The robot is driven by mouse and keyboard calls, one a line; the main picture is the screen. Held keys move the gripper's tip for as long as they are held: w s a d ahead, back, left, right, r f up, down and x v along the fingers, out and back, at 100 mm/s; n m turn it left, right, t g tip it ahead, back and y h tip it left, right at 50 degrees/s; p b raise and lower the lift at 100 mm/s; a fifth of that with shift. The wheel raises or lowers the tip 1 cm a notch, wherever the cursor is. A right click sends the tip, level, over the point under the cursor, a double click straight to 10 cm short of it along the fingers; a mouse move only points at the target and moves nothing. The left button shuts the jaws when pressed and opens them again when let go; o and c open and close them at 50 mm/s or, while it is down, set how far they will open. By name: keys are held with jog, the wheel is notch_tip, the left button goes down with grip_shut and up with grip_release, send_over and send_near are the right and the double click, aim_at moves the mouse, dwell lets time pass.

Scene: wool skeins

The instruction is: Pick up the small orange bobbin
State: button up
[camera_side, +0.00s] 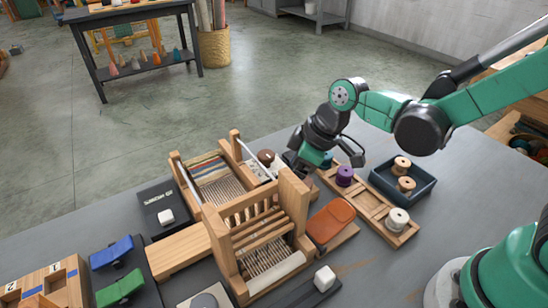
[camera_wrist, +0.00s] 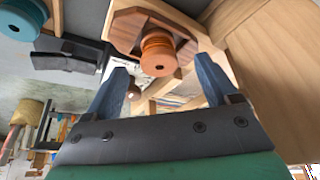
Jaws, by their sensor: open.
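The small orange bobbin (camera_wrist: 158,50) shows in the wrist view at the top centre, on a brown, angular wooden base. My gripper (camera_wrist: 161,66) is open, with one blue-grey finger on each side of the bobbin's lower end in the picture. The fingers do not appear to touch it, and the depth between them is hard to judge. In the side view my gripper (camera_side: 292,160) hangs low over the right rear of the wooden loom. I cannot clearly make out the orange bobbin in the side view.
The wooden loom (camera_side: 240,222) stands close beside my gripper. A wooden rack (camera_side: 372,212) holds purple (camera_side: 344,176) and white (camera_side: 397,219) spools. A dark blue tray (camera_side: 425,188) with wooden spools stands to the right. An orange-topped block (camera_side: 332,221) lies near the loom.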

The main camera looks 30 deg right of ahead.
jog(key=shift+w+a+f, duration=0.1)
jog(key=shift+a+f, duration=0.05)
jog(key=shift+f, duration=0.3)
grip_shut()
jog(key=shift+r, duration=0.15)
notch_tip(320, 180, up, 25)
dwell(1.0)
